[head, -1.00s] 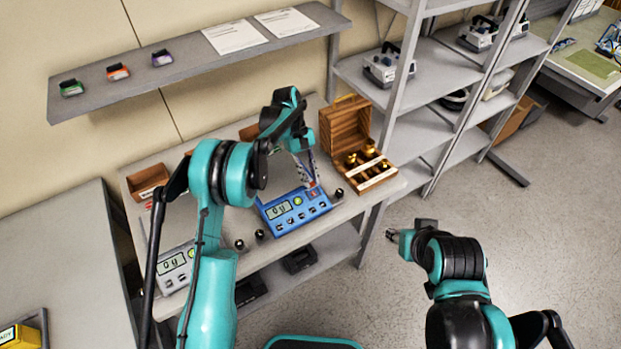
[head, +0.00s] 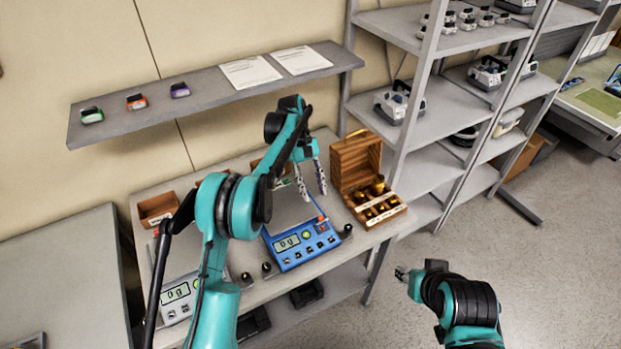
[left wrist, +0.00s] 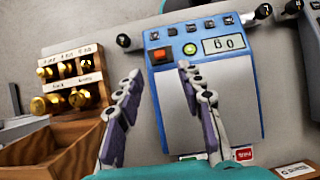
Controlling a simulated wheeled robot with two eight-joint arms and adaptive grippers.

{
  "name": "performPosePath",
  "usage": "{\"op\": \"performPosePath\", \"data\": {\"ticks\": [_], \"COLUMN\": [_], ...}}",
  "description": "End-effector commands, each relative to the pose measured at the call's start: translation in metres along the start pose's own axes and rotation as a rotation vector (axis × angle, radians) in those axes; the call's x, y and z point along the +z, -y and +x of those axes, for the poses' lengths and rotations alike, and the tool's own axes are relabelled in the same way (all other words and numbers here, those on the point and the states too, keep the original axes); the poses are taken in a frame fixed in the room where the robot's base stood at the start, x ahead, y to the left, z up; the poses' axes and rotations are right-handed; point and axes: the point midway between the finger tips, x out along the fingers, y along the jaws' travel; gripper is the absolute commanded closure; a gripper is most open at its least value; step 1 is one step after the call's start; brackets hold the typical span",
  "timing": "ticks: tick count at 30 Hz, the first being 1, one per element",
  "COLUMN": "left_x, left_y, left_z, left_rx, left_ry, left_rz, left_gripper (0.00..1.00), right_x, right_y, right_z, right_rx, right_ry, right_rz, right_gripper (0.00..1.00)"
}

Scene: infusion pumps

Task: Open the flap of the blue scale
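The blue scale (head: 302,259) stands on the bench with its display and buttons facing me. It also shows in the left wrist view (left wrist: 218,28), with a grey weighing plate (left wrist: 222,92). A small red flap-like piece (left wrist: 160,57) sits at one corner of its panel, beside the buttons; it shows as a thin red strip in the head view (head: 322,218). I cannot tell for sure how far it is raised. My left gripper (head: 313,194) is open and empty above the scale's plate, its fingers (left wrist: 154,82) apart. My right gripper (head: 401,272) is away over the floor, its fingers too small to judge.
A wooden box of brass weights (head: 366,182) stands open right of the scale. A grey scale (head: 178,301) stands to the left. A wall shelf (head: 215,92) hangs above the bench, and a metal rack stands to the right.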

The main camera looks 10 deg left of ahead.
Motion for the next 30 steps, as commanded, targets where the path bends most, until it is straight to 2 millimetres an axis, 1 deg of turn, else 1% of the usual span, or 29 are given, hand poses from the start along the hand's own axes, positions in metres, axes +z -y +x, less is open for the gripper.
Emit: {"op": "performPosePath", "data": {"ticks": [1, 3, 6, 9, 14, 20, 22, 27, 30], "left_x": [0.000, 0.000, 0.000, 0.000, 0.000, 0.000, 0.002, 0.004, 0.004], "left_y": [0.000, 0.000, 0.000, 0.000, 0.000, 0.000, -0.001, 0.000, 0.000], "left_z": [-0.010, -0.022, -0.034, -0.041, -0.044, -0.043, -0.036, -0.009, 0.000], "left_rx": [0.000, 0.000, 0.000, 0.000, 0.000, 0.000, -0.002, -0.001, -0.001], "left_ry": [0.000, 0.000, 0.000, 0.000, 0.000, -0.002, -0.022, -0.106, -0.125], "left_rz": [-0.001, -0.001, -0.001, 0.000, 0.000, 0.000, 0.001, 0.001, 0.001], "left_gripper": [0.62, 0.62, 0.62, 0.62, 0.62, 0.62, 0.62, 0.62, 0.62], "right_x": [0.000, 0.000, 0.000, 0.000, 0.000, 0.000, 0.002, 0.007, 0.008], "right_y": [0.000, 0.000, 0.000, 0.000, 0.000, 0.000, 0.000, 0.000, 0.000], "right_z": [0.000, 0.000, 0.000, 0.000, 0.000, 0.000, 0.003, 0.010, 0.011], "right_rx": [0.000, 0.000, 0.000, 0.000, 0.000, 0.000, 0.000, 0.000, 0.000], "right_ry": [0.000, 0.000, 0.000, 0.000, 0.000, 0.000, 0.000, 0.000, 0.000], "right_rz": [0.000, 0.000, 0.000, 0.000, 0.000, 0.000, 0.000, 0.000, 0.000], "right_gripper": [0.60, 0.60, 0.60, 0.60, 0.60, 0.60, 0.60, 0.60, 0.60]}}
